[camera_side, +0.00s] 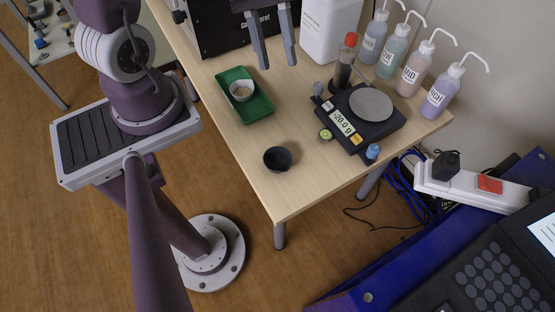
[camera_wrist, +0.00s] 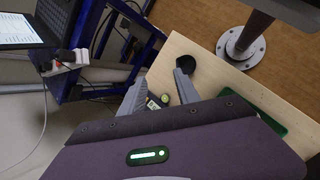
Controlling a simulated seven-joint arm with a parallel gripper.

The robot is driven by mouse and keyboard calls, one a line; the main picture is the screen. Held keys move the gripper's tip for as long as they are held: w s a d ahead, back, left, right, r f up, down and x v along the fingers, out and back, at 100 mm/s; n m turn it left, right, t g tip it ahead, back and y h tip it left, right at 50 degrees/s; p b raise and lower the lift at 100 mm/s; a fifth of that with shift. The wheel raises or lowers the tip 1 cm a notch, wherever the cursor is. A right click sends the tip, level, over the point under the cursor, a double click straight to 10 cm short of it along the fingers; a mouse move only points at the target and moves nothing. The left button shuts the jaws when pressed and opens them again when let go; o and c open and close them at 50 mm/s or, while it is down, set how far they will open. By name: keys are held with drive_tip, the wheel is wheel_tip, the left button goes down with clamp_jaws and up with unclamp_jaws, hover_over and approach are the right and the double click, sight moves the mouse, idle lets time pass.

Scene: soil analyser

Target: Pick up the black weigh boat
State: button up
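The black weigh boat (camera_side: 278,158) is a small dark round dish on the wooden table near its front corner. In the wrist view it is the dark round shape (camera_wrist: 185,64) just beyond the fingertips. My gripper (camera_side: 275,66) is open, with its two fingers apart and nothing between them. It hangs at the back of the table, well away from the weigh boat. In the wrist view my gripper (camera_wrist: 157,80) also shows its fingers spread.
A soil tube (camera_side: 345,60) and several wash bottles (camera_side: 412,70) stand behind. The table around the weigh boat is clear.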

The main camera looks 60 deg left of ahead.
wheel_tip(320, 180, down, 9)
drive_tip(key=w+a+n+h, duration=0.2)
drive_tip(key=a+n+h, duration=0.15)
drive_tip(key=n, duration=0.25)
drive_tip(key=n+t+h, duration=0.3)
drive_tip(key=n+t, duration=0.1)
drive_tip(key=n, duration=0.4)
approach(288, 156)
drive_tip(key=r, duration=0.3)
drive_tip(key=shift+w+a+y, duration=0.1)
drive_tip(key=shift+w+y, duration=0.15)
drive_tip(key=shift+w, duration=0.05)
drive_tip(key=f+n, duration=0.1)
drive_tip(key=s+d+f+n+t, duration=0.1)
drive_tip(key=f, duration=0.1)
drive_tip(key=shift+s, duration=0.25)
drive_tip(key=x, duration=0.6)
drive_tip(key=shift+w+d, duration=0.15)
drive_tip(key=shift+d, duration=0.1)
drive_tip(key=shift+w+d+f, duration=0.1)
drive_tip(key=shift+d+f, duration=0.05)
drive_tip(key=shift+d, duration=0.1)
clamp_jaws()
